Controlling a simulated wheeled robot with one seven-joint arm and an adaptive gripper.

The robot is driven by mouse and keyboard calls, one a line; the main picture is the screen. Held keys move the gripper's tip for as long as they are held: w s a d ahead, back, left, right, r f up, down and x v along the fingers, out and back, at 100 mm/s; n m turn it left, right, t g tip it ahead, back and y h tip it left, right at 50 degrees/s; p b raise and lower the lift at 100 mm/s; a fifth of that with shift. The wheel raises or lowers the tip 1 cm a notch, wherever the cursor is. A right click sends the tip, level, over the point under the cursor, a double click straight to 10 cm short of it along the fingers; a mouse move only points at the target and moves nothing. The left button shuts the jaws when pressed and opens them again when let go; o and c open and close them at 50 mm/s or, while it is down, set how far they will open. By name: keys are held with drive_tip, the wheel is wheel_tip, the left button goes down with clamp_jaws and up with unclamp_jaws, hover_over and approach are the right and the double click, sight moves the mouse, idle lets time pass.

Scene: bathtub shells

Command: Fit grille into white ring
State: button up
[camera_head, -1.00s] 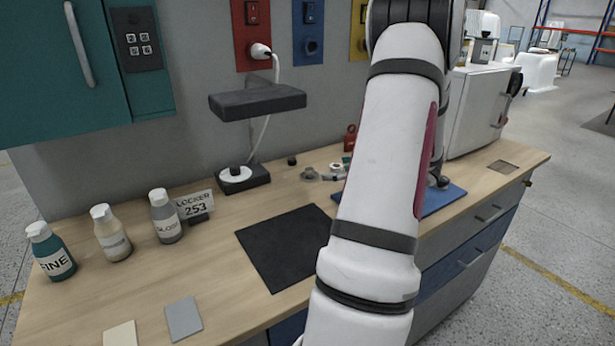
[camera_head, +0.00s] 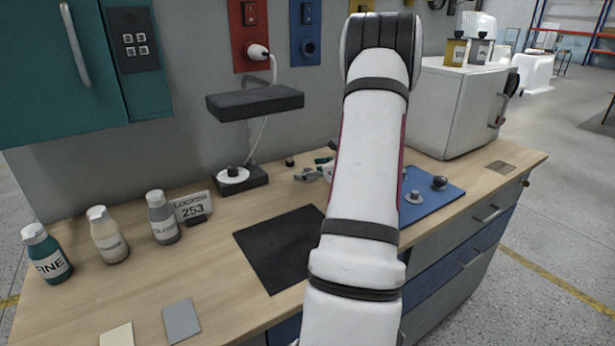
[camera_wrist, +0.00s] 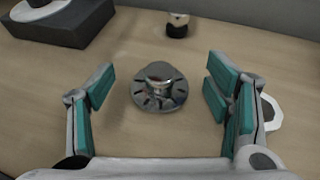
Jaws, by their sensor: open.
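A chrome slotted disc with a raised round centre, which looks like the grille (camera_wrist: 160,88), lies on the wooden bench in the wrist view. It also shows small in the head view (camera_head: 305,174). My gripper (camera_wrist: 164,92) is open, with one teal-padded finger on each side of the disc and a gap on both sides. A white ring with an angular outline (camera_wrist: 272,113) lies just outside the right finger and is partly hidden by it. In the head view my arm hides the gripper and most of the ring.
A black stand (camera_head: 246,180) with a white disc is left of the grille. A small dark knob-like item (camera_wrist: 177,25) is behind it. A blue mat (camera_head: 430,206) with grey parts lies right of my arm. A black mat (camera_head: 278,246) is empty in front.

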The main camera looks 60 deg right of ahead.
drive_tip(key=c, duration=1.6)
drive_tip(key=shift+o, duration=0.2)
drive_tip(key=shift+r, duration=0.1)
